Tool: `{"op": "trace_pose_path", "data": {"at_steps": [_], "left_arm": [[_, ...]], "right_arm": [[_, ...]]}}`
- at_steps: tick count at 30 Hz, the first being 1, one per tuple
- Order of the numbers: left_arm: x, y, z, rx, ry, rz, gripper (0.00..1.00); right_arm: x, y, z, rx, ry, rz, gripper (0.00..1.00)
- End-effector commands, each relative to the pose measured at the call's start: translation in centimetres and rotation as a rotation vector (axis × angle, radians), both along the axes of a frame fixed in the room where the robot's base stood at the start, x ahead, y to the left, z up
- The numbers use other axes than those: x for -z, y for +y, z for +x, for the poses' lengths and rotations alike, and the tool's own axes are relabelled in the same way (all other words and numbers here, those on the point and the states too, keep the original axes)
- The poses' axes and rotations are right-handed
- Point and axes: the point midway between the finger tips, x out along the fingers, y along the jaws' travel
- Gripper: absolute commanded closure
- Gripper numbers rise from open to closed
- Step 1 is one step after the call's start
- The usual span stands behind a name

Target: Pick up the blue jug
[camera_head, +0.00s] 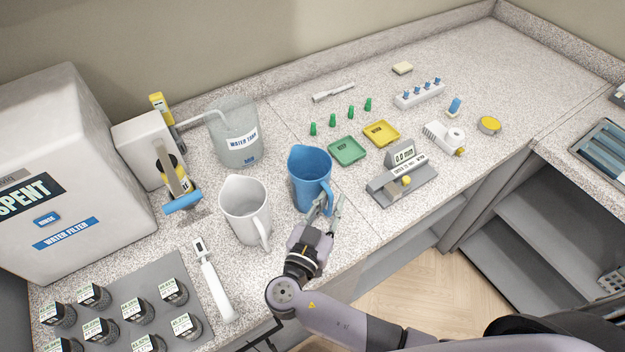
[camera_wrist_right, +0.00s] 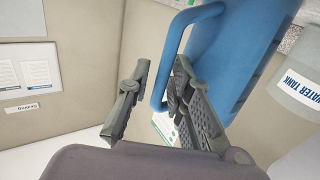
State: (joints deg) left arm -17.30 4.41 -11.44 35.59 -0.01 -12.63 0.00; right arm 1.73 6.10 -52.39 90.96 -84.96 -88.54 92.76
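The blue jug (camera_head: 308,181) stands upright on the speckled counter, right of a white jug (camera_head: 245,208). Its handle faces the front right. My right gripper (camera_head: 331,205) is at the handle, with its fingers apart. In the right wrist view the blue jug (camera_wrist_right: 228,60) fills the upper right, and its handle (camera_wrist_right: 174,58) reaches between the open fingers of my right gripper (camera_wrist_right: 160,100). One finger is on each side of the handle's lower part; I cannot tell whether either touches it. My left gripper is not in view.
A clear water tank (camera_head: 237,145) stands behind the jugs. A green tray (camera_head: 347,152), a yellow tray (camera_head: 381,133) and a grey gauge (camera_head: 402,180) lie to the right. A white handheld device (camera_head: 213,285) and several labelled jars (camera_head: 135,311) are front left.

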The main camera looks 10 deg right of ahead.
Motion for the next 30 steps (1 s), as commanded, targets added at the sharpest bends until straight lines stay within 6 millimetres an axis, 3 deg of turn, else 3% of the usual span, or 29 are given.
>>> {"op": "trace_pose_path", "data": {"at_steps": [7,16,30], "left_arm": [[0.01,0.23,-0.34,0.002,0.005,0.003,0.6],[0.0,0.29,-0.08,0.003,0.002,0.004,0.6],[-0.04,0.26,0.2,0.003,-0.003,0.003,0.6]], "right_arm": [[0.11,-0.11,0.17,-0.001,0.0,0.0,0.8],[0.1,-0.09,0.13,-0.001,0.001,0.001,1.0],[0.09,-0.07,0.12,-0.001,0.001,0.001,1.0]]}}
